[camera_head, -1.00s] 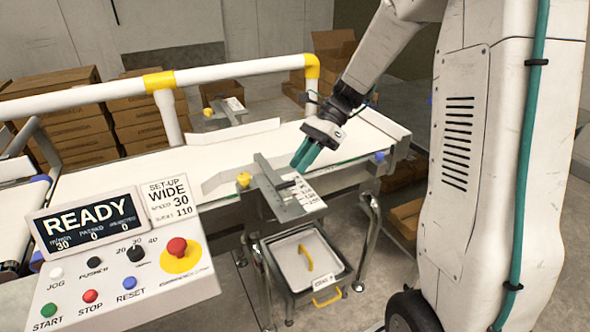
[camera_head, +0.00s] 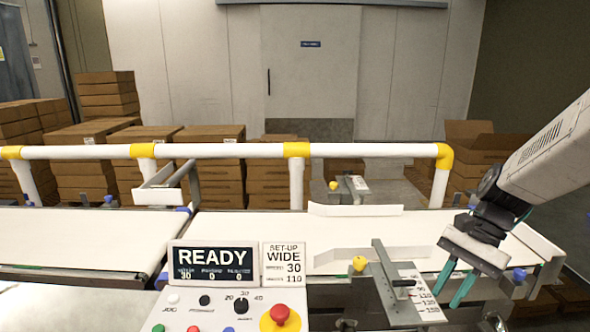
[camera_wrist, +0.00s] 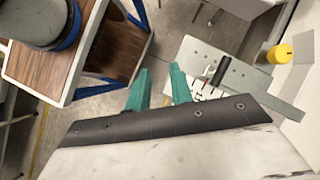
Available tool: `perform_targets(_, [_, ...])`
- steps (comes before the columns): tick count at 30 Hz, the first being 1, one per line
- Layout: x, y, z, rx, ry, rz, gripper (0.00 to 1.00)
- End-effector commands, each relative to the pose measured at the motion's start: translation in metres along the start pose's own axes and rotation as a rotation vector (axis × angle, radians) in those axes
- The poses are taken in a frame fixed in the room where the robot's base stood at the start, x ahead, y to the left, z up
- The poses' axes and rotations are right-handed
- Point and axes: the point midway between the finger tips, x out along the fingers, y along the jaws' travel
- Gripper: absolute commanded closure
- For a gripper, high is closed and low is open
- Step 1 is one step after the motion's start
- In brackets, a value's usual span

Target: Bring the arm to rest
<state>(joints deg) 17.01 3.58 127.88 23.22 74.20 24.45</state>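My gripper (camera_head: 447,290) is at the right of the head view, with its two teal fingers pointing down and apart, nothing between them. It is beside the right end of the near guide's scale plate (camera_head: 428,304); I cannot tell if it touches. The wrist view also shows my gripper (camera_wrist: 160,85) open and empty, with the scale plate (camera_wrist: 203,82) and its black handle beyond the right finger. My arm (camera_head: 550,150) comes in from the right edge.
The white belt (camera_head: 250,226) runs across, with a guard rail (camera_head: 220,150) behind. The near guide (camera_head: 330,257) has a yellow knob (camera_head: 359,263). The control panel (camera_head: 215,315) stands in front, its display (camera_head: 213,264) reading READY. Cardboard boxes (camera_head: 200,165) are stacked behind.

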Motion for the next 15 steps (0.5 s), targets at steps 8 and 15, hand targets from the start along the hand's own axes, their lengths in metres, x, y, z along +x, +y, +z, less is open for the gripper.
perform_targets(8, [-0.007,0.057,0.069,-0.490,0.240,0.176,0.78])
perform_targets(15, [-0.009,0.098,0.111,-0.790,0.434,0.300,0.78])
